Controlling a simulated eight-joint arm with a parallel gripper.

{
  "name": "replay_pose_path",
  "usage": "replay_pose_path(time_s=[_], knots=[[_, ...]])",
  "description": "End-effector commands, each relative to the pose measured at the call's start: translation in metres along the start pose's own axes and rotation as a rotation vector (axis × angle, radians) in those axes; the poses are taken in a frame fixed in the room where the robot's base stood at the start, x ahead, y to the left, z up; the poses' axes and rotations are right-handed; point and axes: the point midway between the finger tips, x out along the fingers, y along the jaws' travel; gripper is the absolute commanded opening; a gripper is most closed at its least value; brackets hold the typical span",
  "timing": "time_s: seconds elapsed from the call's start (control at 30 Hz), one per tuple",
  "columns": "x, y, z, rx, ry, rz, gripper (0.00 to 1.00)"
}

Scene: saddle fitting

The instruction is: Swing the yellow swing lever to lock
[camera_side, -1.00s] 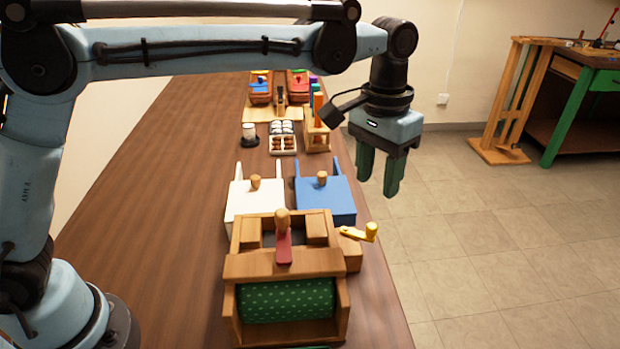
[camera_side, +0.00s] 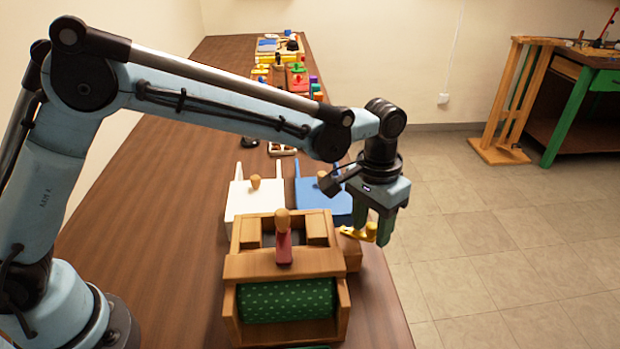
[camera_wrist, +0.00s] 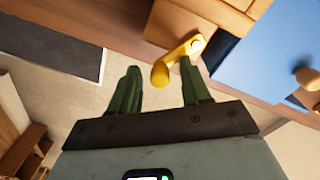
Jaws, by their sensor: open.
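The yellow swing lever (camera_side: 358,233) sticks out to the right from the side of the wooden fixture (camera_side: 284,266), past the table edge. My gripper (camera_side: 370,234) is at the lever's free end, with its green fingers pointing down. In the wrist view the lever (camera_wrist: 175,58) reaches its knob end toward the gap of my gripper (camera_wrist: 160,80). The two fingers stand apart with the knob between their tips, nearer the right finger. I cannot tell if either finger touches it. The fingers partly hide the knob in the side view.
A red lever with a wooden knob (camera_side: 283,238) stands on the fixture above a green dotted roll (camera_side: 287,300). A white block (camera_side: 245,200) and a blue block (camera_side: 310,195) sit behind it. Open floor lies right of the table (camera_side: 180,230).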

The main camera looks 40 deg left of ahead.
Motion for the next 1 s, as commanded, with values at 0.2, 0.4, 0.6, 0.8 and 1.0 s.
replay_pose_path(time_s=[0.2, 0.4, 0.6, 0.8, 1.0], knots=[[-0.0002, 0.0000, 0.0000, 0.000, 0.000, 0.000, 0.26], [-0.0003, 0.0001, -0.0001, 0.000, 0.000, 0.000, 0.00], [-0.0004, 0.0004, 0.0003, 0.008, 0.000, 0.001, 0.00], [-0.0005, 0.0016, 0.0028, 0.069, -0.002, 0.001, 0.00], [-0.0004, 0.0037, 0.0087, 0.201, -0.008, 0.001, 0.00]])
